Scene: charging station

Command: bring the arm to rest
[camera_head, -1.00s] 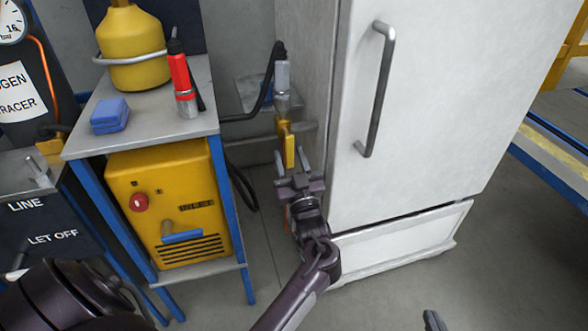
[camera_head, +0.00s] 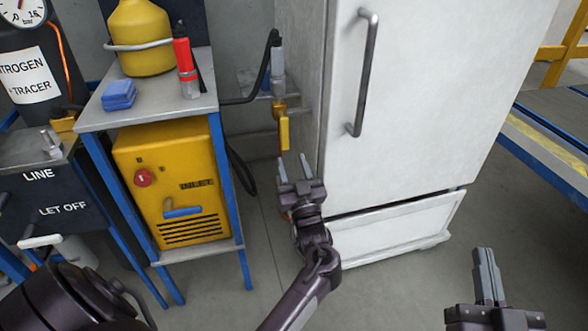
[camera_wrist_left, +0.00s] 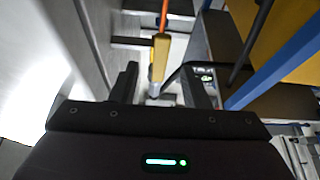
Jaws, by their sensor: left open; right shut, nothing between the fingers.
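My left gripper (camera_head: 293,170) is open and empty in the head view, in front of the lower left edge of the white cabinet. A yellow valve handle (camera_head: 284,132) hangs just beyond its fingertips, apart from them in the head view. In the left wrist view the open fingers (camera_wrist_left: 160,88) show with the yellow handle (camera_wrist_left: 160,58) beyond and between them; the exact gap is hard to tell there. My right gripper (camera_head: 488,278) is at the lower right of the head view, its fingers together and empty, above bare floor.
The white cabinet (camera_head: 420,110) with a long door handle (camera_head: 368,75) stands close to the left gripper's right. A blue-framed cart (camera_head: 218,180) holds a yellow machine (camera_head: 172,185), a yellow bottle (camera_head: 143,40) and a red-tipped tool (camera_head: 184,65). A blue bench (camera_head: 560,150) stands at right.

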